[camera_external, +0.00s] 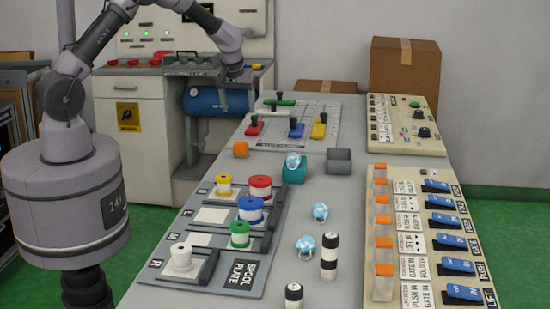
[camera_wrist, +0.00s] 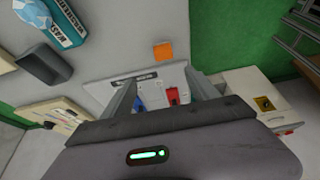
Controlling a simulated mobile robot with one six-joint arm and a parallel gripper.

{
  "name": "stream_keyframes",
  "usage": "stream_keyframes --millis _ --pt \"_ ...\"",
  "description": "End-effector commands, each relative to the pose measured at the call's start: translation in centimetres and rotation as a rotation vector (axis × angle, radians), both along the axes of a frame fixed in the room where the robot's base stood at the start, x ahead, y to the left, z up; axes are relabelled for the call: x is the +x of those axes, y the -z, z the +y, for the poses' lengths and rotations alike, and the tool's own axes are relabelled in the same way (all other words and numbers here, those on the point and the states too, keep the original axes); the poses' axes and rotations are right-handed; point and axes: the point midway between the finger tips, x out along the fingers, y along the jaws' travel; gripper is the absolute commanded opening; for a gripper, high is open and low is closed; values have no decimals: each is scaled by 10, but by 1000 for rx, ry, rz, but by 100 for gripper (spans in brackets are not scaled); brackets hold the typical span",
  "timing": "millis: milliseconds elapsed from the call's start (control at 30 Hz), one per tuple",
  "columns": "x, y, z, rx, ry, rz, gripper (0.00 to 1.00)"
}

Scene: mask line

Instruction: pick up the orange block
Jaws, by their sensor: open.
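The orange block (camera_external: 240,150) is a small cube on the grey table, near its left edge, between the spool plate and the lever board. It also shows in the wrist view (camera_wrist: 163,52) at the upper middle, in plain sight. My gripper (camera_external: 243,88) is over the far end of the table in the external view, beyond the block and above it. In the wrist view, the two fingers of my gripper (camera_wrist: 160,86) are spread apart with nothing held between them. The block lies beyond the fingertips in that view and does not touch them.
The lever board (camera_external: 322,130) lies behind the block. A teal mask box (camera_external: 293,172) and a dark grey bin (camera_external: 339,161) stand to its right. The spool plate (camera_external: 238,278) with coloured spools is in front. A switch panel (camera_external: 378,292) fills the right side.

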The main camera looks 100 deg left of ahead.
Motion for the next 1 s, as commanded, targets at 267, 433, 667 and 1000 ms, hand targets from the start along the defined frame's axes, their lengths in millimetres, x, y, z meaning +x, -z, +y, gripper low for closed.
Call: stream_keyframes --millis 267,433,667,1000 --pt "-3 76 29 -4 -15 -1 69" --pt "-2 109 44 -3 -13 -1 69" --pt "-6 130 52 -3 -12 0 69" --pt "-9 163 67 -2 -10 -2 69"
